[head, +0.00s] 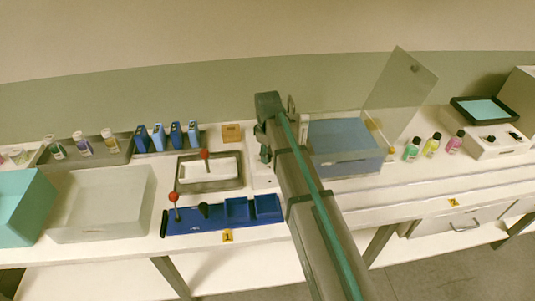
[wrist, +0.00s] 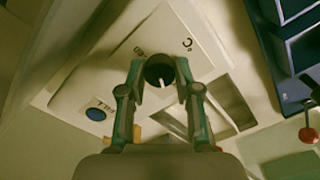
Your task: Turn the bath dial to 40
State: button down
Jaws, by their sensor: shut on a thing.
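The bath dial (wrist: 159,72) is a round black knob with a white pointer line, on a white panel (wrist: 85,82) in the wrist view. My gripper (wrist: 158,68) is shut on the dial, one finger on each side. The pointer line runs toward the bottom of the wrist view, tilted slightly right. My arm hides the dial there.
A round blue button (wrist: 97,112) sits on the panel. A blue rack (head: 225,214) with a red-topped stick stands left of my arm. Several bottles (head: 431,146) stand right of the bath. A grey tray (head: 210,184) lies behind the rack.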

jog(key=m, duration=0.6)
jog(key=shift+m+p, duration=0.3)
jog(key=shift+p, duration=0.05)
jog(key=m, duration=0.5)
jog(key=shift+m, duration=0.3)
jog(key=c, duration=0.8)
grip_release()
jog(key=shift+r, duration=0.15)
notch_tip(320, 180, up, 12)
jog(key=shift+a, duration=0.15)
